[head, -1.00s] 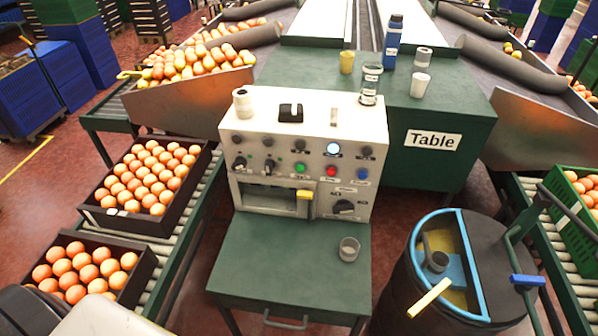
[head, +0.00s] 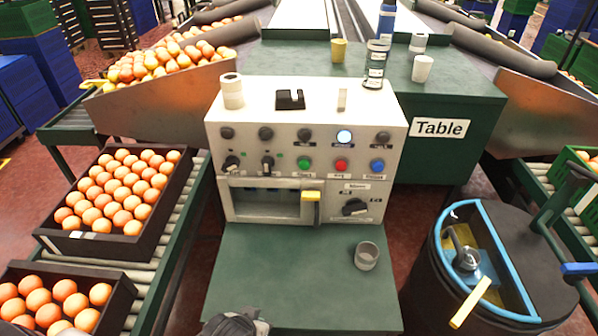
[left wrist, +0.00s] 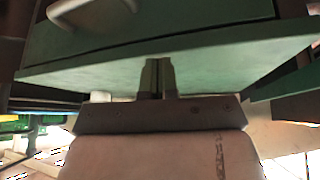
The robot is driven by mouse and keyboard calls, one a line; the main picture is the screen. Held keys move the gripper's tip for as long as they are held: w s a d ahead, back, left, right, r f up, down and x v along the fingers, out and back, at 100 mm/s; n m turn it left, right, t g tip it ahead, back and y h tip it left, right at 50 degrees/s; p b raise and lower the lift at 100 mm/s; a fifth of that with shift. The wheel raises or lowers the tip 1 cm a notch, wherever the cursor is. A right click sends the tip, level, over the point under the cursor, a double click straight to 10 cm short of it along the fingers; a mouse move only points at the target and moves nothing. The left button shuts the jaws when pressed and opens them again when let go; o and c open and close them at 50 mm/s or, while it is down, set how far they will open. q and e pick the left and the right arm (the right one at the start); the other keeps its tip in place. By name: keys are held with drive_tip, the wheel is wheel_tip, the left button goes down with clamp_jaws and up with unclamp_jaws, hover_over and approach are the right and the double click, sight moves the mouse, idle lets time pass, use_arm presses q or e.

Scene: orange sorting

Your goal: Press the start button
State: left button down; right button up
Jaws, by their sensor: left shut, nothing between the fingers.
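A white control panel (head: 222,137) stands on a green stand. A green button (head: 304,163) sits in its lower button row, left of a red button (head: 341,165) and a blue button (head: 377,165). The small labels are too blurred to read. A round light (head: 344,136) above the red button glows. In the left wrist view my left gripper (left wrist: 157,78) has its fingers together, with nothing between them, by the green stand's edge. It is apart from the panel. A dark part, probably of my left arm, shows at the bottom of the head view. My right gripper is not in view.
The green stand's top (head: 290,265) is mostly clear, with a grey cup (head: 367,256) at its right. Orange crates stand on the left conveyor (head: 170,250). A black bin (head: 425,270) with a blue rim stands at right. A yellow-tipped lever (head: 311,196) sticks out below the buttons.

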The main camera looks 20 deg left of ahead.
use_arm(q)
drive_tip(key=w+r+n+t, duration=0.1)
drive_tip(key=w, duration=0.2)
drive_tip(key=w+r+n+t, duration=0.1)
drive_tip(key=w+t, duration=0.1)
drive_tip(key=w, duration=0.1)
drive_tip(key=w+d+r+n+t+h, duration=0.1)
drive_tip(key=w, duration=0.2)
drive_tip(key=shift+r+t, duration=0.3)
drive_tip(key=w+d+r+n+t+h+b, duration=0.2)
drive_tip(key=w+r+n+t+h, duration=0.4)
drive_tip(key=r, duration=1)
drive_tip(key=w+d+t+h, duration=0.1)
drive_tip(key=w+t+h, duration=0.1)
drive_tip(key=w+t, duration=0.2)
drive_tip(key=shift+w+d+r+b, duration=0.15)
drive_tip(key=shift+w+r+b, duration=0.2)
drive_tip(key=shift+w, duration=0.3)
